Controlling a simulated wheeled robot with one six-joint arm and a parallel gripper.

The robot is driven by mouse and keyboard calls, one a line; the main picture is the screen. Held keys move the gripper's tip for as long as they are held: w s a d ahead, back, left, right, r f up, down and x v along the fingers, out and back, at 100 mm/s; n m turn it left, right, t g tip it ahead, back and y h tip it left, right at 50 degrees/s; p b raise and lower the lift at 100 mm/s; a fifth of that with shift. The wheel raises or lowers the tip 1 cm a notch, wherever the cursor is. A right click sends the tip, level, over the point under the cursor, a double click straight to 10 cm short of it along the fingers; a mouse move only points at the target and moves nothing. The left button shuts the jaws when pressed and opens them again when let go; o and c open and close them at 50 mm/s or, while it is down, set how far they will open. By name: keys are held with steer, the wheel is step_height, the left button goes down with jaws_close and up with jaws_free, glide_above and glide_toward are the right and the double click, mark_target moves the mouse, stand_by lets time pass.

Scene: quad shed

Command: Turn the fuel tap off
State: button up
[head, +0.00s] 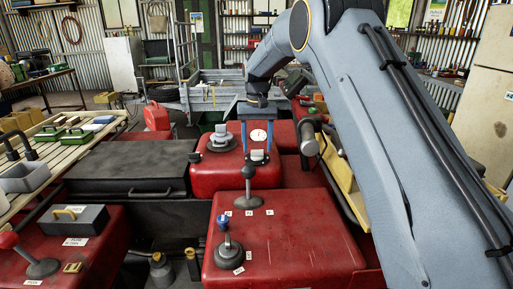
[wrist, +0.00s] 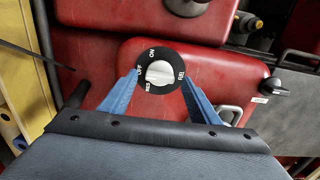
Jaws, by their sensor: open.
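The fuel tap shows in the wrist view as a pale grey knob (wrist: 159,73) on a round black dial (wrist: 158,54) fixed to the red bodywork. White labels around the dial include ON at the top, OFF at the left and RES at the lower left. I cannot tell surely which label the knob points at. My gripper (wrist: 160,80) is open, its blue fingers on either side of the dial. Contact is not clear.
A grey capped fitting (head: 221,139) stands left of my gripper. A black box (head: 130,170) lies left.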

mark_target(257, 150)
step_height(257, 150, up, 7)
steer(key=shift+f+b, duration=0.15)
steer(key=shift+b, duration=0.5)
